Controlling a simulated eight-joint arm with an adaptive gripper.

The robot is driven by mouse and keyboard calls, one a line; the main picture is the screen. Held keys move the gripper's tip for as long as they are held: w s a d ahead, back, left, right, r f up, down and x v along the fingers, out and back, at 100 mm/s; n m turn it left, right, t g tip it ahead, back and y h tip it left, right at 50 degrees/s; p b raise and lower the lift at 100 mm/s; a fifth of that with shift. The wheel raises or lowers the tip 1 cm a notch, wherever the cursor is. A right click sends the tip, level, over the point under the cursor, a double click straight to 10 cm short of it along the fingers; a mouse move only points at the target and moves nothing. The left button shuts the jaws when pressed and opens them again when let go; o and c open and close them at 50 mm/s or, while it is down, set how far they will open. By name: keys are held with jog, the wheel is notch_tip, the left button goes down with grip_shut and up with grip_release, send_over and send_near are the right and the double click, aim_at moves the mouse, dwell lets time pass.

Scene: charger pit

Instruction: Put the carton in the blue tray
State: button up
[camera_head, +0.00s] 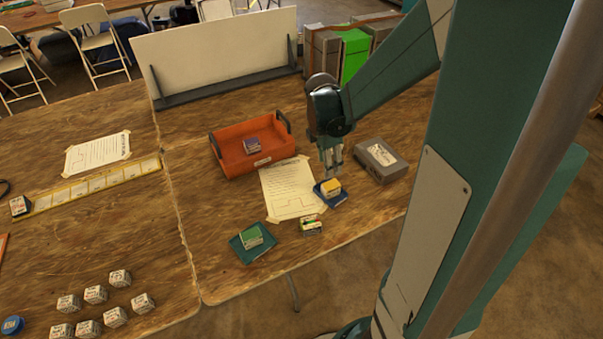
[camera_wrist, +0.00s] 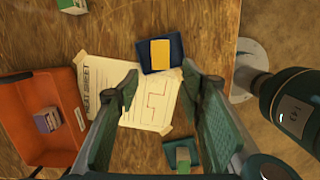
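The small blue tray (camera_head: 329,200) stands right of the paper sheet in the head view and at the top in the wrist view (camera_wrist: 146,62). A yellow-topped box (camera_head: 331,187) sits in it, also in the wrist view (camera_wrist: 160,53). A small green, yellow and white box (camera_head: 311,224) lies on the table just in front of this tray. I cannot tell which small box is the carton. My gripper (camera_head: 333,170) is above the blue tray in the head view. In the wrist view my gripper (camera_wrist: 162,82) has its fingers spread apart, with nothing between them.
An orange bin (camera_head: 229,166) holds a purple box (camera_head: 252,147). A teal tray (camera_head: 241,254) holds a green-topped box (camera_head: 252,236). A grey box (camera_head: 390,167) stands to the right. A taped paper sheet (camera_head: 285,187) lies between. The table's front edge is close to the teal tray.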

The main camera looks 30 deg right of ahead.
jog(key=s+a+r+m+t+y, duration=0.1)
jog(key=s+a+r+m+t, duration=0.5)
jog(key=s+a+r+m, duration=0.9)
jog(key=a+r+m, duration=0.2)
jog(key=a+r, duration=0.1)
jog(key=a, duration=0.1)
jog(key=shift+a+t+y, duration=0.15)
jog(key=shift+t+y, duration=0.25)
